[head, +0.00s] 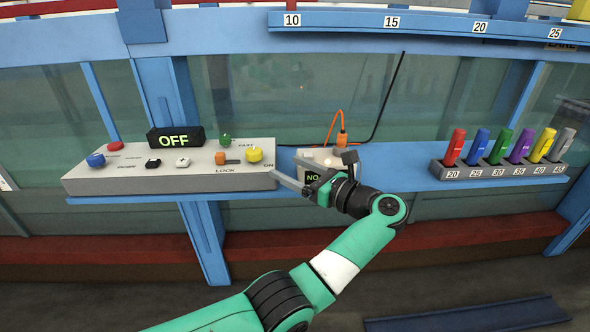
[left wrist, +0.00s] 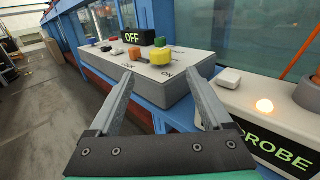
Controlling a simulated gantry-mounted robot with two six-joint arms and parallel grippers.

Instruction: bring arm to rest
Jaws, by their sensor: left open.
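My left arm reaches in from the bottom left of the head view, and its gripper (head: 290,180) is at the front right corner of the grey control panel (head: 110,183). In the left wrist view the two fingers (left wrist: 161,95) stand wide apart with nothing between them. The panel lies beyond the fingertips there. Its black display (head: 175,139) reads OFF. The panel carries a yellow knob (head: 254,155), a green knob (head: 225,140), an orange switch (head: 222,158) and a blue knob (head: 95,160). My right gripper is in neither view.
A pale probe box (head: 318,157) with an orange cable (head: 335,122) stands behind my gripper; its display is partly hidden. A grey rack (head: 500,171) of several coloured pens sits at the right of the blue shelf (head: 408,170). The glass flume wall rises behind.

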